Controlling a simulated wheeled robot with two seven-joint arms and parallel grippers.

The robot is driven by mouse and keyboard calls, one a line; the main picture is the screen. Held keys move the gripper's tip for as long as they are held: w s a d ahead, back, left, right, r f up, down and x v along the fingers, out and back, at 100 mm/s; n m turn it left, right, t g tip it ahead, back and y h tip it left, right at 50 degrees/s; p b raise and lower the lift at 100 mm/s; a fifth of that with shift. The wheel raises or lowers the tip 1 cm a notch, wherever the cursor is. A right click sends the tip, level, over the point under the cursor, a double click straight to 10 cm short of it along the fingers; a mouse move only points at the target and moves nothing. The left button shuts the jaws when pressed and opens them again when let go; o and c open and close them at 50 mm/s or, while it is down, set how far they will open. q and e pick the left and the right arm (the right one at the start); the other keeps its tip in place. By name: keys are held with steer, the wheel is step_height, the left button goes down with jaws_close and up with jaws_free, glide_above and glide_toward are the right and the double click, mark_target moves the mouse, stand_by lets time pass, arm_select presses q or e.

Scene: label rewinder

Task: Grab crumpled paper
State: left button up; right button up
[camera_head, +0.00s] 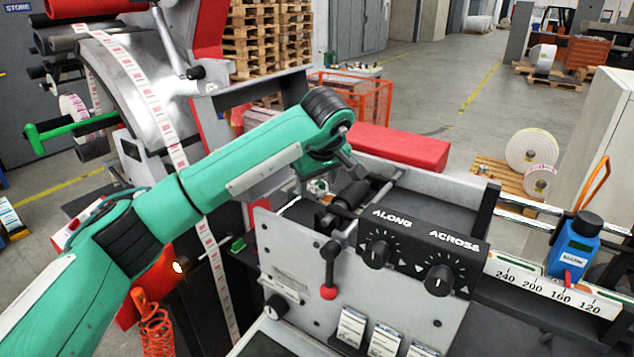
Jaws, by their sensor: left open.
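My left arm reaches in from the left across the label rewinder. Its gripper (347,167) is over the machine's roller well, behind the panel marked ALONG and ACROSS. The fingers are small and partly hidden by the wrist; the jaws are open. A small whitish crumpled piece, which looks like the crumpled paper (318,187), lies low in the well just left of and below the fingers. It is partly hidden, and I cannot tell whether a finger touches it. My right gripper is not in view.
Dark rollers (350,198) lie close under the gripper. The control panel (418,257) with two knobs and a red-tipped lever (328,291) stands in front. A red block (400,147) is behind. A label strip (150,110) runs down at left. A blue device (573,247) sits on the right scale.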

arm_select(q)
steer(key=shift+f, duration=0.25)
steer(key=shift+c, duration=0.2)
steer(key=c, duration=0.7)
